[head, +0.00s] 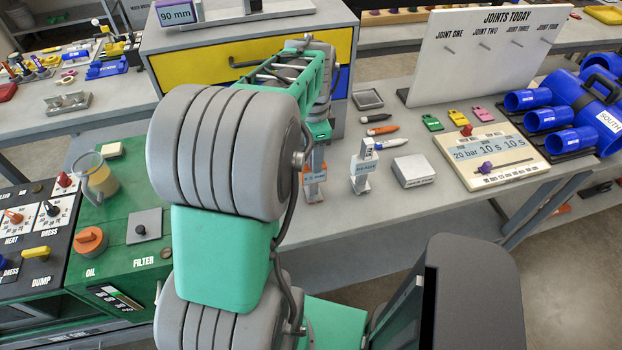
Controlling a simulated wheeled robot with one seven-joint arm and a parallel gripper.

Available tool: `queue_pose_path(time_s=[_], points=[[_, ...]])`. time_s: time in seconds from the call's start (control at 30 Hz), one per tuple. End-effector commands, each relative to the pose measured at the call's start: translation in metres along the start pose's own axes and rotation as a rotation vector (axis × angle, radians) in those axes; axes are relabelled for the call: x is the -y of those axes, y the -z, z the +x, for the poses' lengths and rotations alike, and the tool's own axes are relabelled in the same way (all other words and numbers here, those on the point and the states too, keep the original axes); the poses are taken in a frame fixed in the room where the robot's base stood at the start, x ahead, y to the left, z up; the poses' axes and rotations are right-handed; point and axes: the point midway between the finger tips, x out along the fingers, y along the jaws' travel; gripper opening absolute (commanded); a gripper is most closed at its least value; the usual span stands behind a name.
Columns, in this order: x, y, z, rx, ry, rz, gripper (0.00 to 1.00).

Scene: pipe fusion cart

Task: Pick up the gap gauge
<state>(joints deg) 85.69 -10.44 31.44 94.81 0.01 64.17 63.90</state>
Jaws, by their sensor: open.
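Two small upright grey tools with pale labels stand on the grey bench. One (362,172) is fully in view; the other (315,188), with some orange on it, is partly behind my arm. Their labels are too small to read surely, so I cannot tell which is the gap gauge. My gripper (317,150) is at the end of my arm, pointing down at the orange-marked tool and left of the other. It is open, but my arm's links hide much of it, and I cannot tell whether its fingers touch the tool.
Pens (382,130), a grey block (413,171) and a small dark tray (368,99) lie close by. A cream panel (490,155) and blue clamp unit (585,105) are at right. A yellow-drawered cabinet (215,68) stands behind; a green oil-and-filter unit (120,215) is at left.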

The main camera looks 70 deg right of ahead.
Motion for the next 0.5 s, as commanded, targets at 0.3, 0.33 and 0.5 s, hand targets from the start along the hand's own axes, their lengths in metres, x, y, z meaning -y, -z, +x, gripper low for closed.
queue_pose_path(time_s=[0.3, 0.33, 0.5], points=[[0.000, -0.001, 0.027, 0.000, 0.000, -0.003, 0.51], [0.000, -0.001, 0.027, 0.000, 0.000, -0.003, 0.51], [0.000, -0.002, 0.027, 0.000, 0.000, -0.004, 0.41]])
